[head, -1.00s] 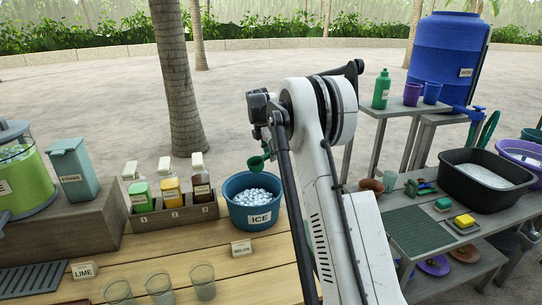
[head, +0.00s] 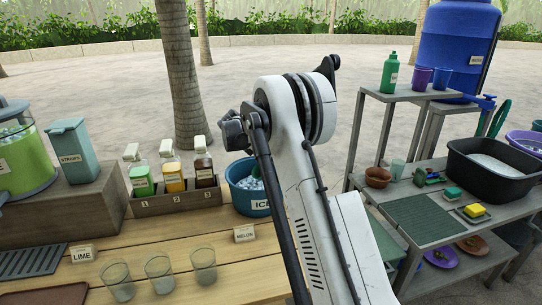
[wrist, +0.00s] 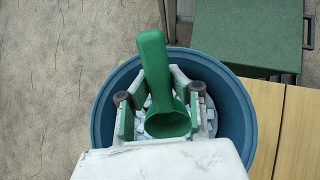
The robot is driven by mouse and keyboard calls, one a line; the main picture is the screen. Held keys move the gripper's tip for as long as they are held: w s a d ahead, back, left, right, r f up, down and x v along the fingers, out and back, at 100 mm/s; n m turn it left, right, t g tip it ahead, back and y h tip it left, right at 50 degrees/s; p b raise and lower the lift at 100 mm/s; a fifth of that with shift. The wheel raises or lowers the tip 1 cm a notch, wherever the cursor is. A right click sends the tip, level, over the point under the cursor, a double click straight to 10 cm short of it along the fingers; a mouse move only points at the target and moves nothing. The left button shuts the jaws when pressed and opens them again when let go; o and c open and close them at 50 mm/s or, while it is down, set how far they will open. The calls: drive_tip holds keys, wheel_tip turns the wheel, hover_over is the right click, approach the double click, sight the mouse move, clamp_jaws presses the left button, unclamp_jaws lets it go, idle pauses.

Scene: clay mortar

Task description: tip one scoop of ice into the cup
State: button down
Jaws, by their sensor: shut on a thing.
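The blue ice bucket (head: 243,206) stands on the wooden counter with white ice cubes (head: 250,184) in it. My gripper (wrist: 161,97) is over the bucket and shut on the green scoop (wrist: 153,55), which also shows as a small green part in the head view (head: 257,170). In the wrist view the scoop is between my fingers, low in the bucket (wrist: 103,112), with ice around it. I cannot tell whether it holds ice. Three clear empty cups stand at the counter's front: left (head: 118,282), middle (head: 160,277) and right (head: 203,268). My arm hides the bucket's right side.
A rack of bottles (head: 176,199) stands left of the bucket. A MELON sign (head: 245,233) stands between bucket and cups, and a LIME sign (head: 83,254) farther left. A grey side table (head: 430,222) with a black tub (head: 490,180) is at right.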

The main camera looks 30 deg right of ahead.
sight(256, 173)
wheel_tip(256, 173, down, 6)
drive_tip(key=f+b, duration=0.1)
drive_tip(key=b, duration=0.2)
drive_tip(key=shift+a+r+p, duration=0.2)
drive_tip(key=shift+a+p, duration=0.4)
drive_tip(key=shift+a, duration=2.05)
drive_tip(key=shift+a+r, duration=0.15)
drive_tip(key=shift+a, duration=0.05)
drive_tip(key=shift+r+p, duration=2.1)
drive_tip(key=shift+r, duration=2.95)
drive_tip(key=shift+d+r+p, duration=0.25)
drive_tip(key=shift+r+p, duration=0.05)
drive_tip(key=shift+r, duration=0.15)
drive_tip(key=shift+d+r+y+p, duration=0.2)
drive_tip(key=shift+r+y+p, duration=0.15)
drive_tip(key=shift+y, duration=0.25)
drive_tip(key=d+r+y+p, duration=0.1)
drive_tip(key=y, duration=0.1)
drive_tip(key=d+r+y+p, duration=0.2)
drive_tip(key=y, duration=0.1)
drive_tip(key=shift+d+r+y, duration=0.15)
drive_tip(key=shift+r+y, duration=0.05)
drive_tip(key=shift+y, duration=0.4)
